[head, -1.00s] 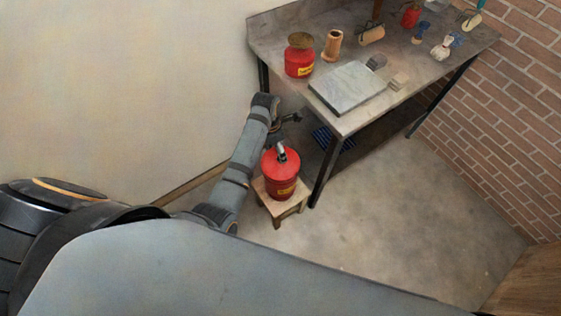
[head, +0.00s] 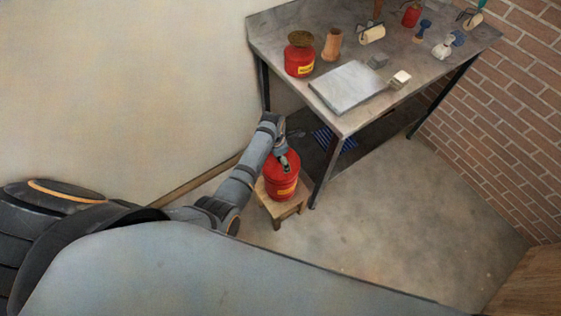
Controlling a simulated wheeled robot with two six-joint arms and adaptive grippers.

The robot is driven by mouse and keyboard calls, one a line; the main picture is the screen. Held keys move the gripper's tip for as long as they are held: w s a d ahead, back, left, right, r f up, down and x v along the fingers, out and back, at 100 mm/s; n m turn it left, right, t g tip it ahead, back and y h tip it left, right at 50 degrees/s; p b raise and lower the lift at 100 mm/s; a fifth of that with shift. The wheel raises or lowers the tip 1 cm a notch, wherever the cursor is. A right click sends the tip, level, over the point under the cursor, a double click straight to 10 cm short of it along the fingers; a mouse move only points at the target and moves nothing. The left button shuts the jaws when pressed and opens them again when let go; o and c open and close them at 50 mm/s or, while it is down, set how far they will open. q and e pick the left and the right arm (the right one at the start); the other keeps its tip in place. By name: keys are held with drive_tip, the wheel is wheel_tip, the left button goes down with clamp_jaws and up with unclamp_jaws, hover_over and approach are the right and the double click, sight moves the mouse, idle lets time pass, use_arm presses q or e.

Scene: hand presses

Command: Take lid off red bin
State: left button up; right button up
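The red bin (head: 281,188) with a yellow label stands on a small wooden stool beside the table's front left leg. Its red lid (head: 272,165) sits on top. My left arm comes in from the left, and my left gripper (head: 285,160) is at the top of the lid, over the spot of the knob, which it mostly hides. The fingers are too small and overlapped to tell whether they are open or shut on the knob. My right gripper is not in view.
The wooden stool (head: 275,211) supports the bin. The metal table (head: 408,95) holds another red can (head: 299,61), a clay cylinder (head: 333,44), a pale slab (head: 347,88), a roller (head: 372,34) and several small tools. Open floor lies right of the stool.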

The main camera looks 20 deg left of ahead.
use_arm(q)
drive_tip(key=shift+s, duration=0.15)
clamp_jaws()
idle(0.4)
